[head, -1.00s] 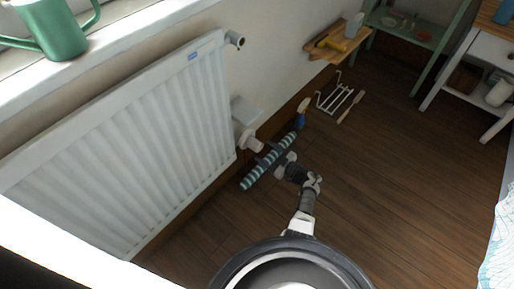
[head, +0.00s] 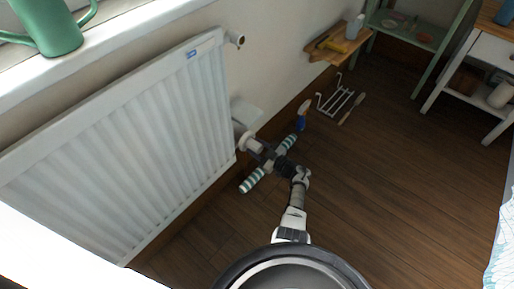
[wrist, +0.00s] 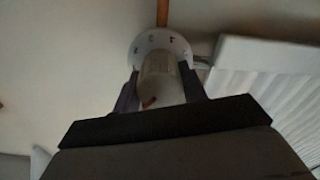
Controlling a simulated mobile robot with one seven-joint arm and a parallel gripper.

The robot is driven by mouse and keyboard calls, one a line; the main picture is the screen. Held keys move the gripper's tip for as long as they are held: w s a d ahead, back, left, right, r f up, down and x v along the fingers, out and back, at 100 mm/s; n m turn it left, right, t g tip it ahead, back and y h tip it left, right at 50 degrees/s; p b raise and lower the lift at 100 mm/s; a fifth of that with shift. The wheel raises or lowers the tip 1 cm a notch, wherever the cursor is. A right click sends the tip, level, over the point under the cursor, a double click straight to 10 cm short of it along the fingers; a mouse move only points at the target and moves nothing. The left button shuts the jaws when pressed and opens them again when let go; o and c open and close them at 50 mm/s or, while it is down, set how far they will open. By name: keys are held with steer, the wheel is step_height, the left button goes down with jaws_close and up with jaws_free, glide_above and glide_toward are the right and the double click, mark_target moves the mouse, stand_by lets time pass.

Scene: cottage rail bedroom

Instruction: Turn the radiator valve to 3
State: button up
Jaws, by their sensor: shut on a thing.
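The white radiator valve (head: 246,141) sticks out at the right end of the white radiator (head: 130,150), low by the wall. In the wrist view its pale knob (wrist: 160,82) stands in front of a round white dial (wrist: 150,44) with small dark marks too blurred to read surely. An orange-red mark shows on the knob's near end, toward the lower left. My gripper (head: 258,149) is at the valve. In the wrist view its dark fingers (wrist: 160,92) lie on both sides of the knob and are shut on it.
A blue bottle (head: 302,118), a white rack (head: 335,100) and a thin stick (head: 352,108) are near the wall beyond. A wooden wall shelf (head: 340,46) is above. The floor at right is clear.

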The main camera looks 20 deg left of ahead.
steer(key=shift+m, duration=0.4)
steer(key=shift+c, duration=0.4)
steer(key=shift+m+p, duration=0.5)
steer(key=shift+m, duration=0.1)
steer(key=m+p, duration=0.1)
steer(key=m, duration=0.8)
steer(key=shift+m+p, duration=0.4)
steer(key=m, duration=1.1)
steer(key=shift+f+m, duration=0.1)
steer(key=shift+m, duration=0.3)
steer(key=o, duration=1)
